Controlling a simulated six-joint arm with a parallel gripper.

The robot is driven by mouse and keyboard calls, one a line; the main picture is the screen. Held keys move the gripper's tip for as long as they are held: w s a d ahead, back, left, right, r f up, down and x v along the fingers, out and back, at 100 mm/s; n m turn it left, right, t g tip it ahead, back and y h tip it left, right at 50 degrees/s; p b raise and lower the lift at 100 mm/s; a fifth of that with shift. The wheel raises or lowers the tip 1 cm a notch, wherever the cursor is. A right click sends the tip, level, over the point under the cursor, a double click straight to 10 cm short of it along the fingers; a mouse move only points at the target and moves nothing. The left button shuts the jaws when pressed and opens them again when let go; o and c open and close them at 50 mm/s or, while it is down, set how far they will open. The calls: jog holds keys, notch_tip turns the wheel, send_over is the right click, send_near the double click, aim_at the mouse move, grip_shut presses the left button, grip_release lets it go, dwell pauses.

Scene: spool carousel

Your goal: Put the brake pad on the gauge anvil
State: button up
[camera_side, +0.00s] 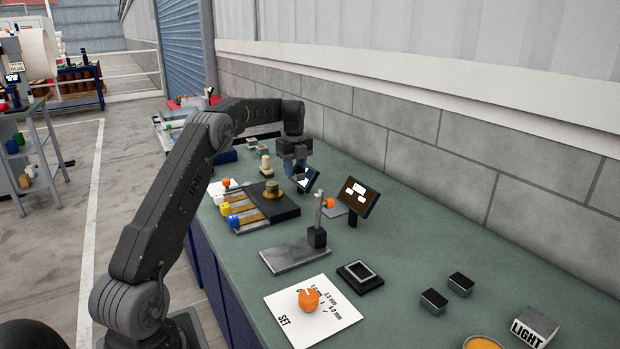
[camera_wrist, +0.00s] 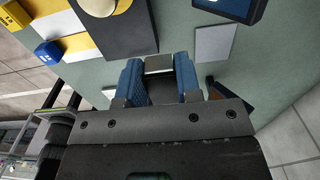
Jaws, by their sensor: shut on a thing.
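My gripper (camera_side: 297,168) hangs over the far half of the green bench in the side view, fingers pointing down. In the wrist view my gripper (camera_wrist: 159,80) has its blue fingers shut on a small block with a grey face and a dark side, which I take as the brake pad (camera_wrist: 159,64). In the side view the pad cannot be made out between the fingers. A gauge stand (camera_side: 318,236), with an upright post and a dark block on a flat grey base plate (camera_side: 292,258), stands nearer the camera than my gripper. I cannot make out its anvil clearly.
A tilted screen (camera_side: 357,197) stands right of the gauge. A dark board (camera_side: 285,213) with a gold disc lies left of it. A white SET card (camera_side: 325,322) with an orange knob, a black frame (camera_side: 360,277) and two dark blocks (camera_side: 447,292) lie nearer.

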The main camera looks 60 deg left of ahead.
jog(key=shift+s+a+r, duration=0.2)
jog(key=shift+s+r, duration=0.1)
jog(key=shift+s, duration=0.05)
jog(key=s+d+r, duration=0.1)
jog(key=s+d, duration=0.5)
jog(key=s, duration=0.5)
jog(key=s+d, duration=0.7)
jog(key=s, duration=0.5)
send_over(282, 251)
notch_tip(282, 251, down, 7)
jog(key=shift+d, duration=0.1)
jog(key=shift+f, duration=1.95)
jog(key=o, duration=1)
jog(key=shift+f, duration=0.15)
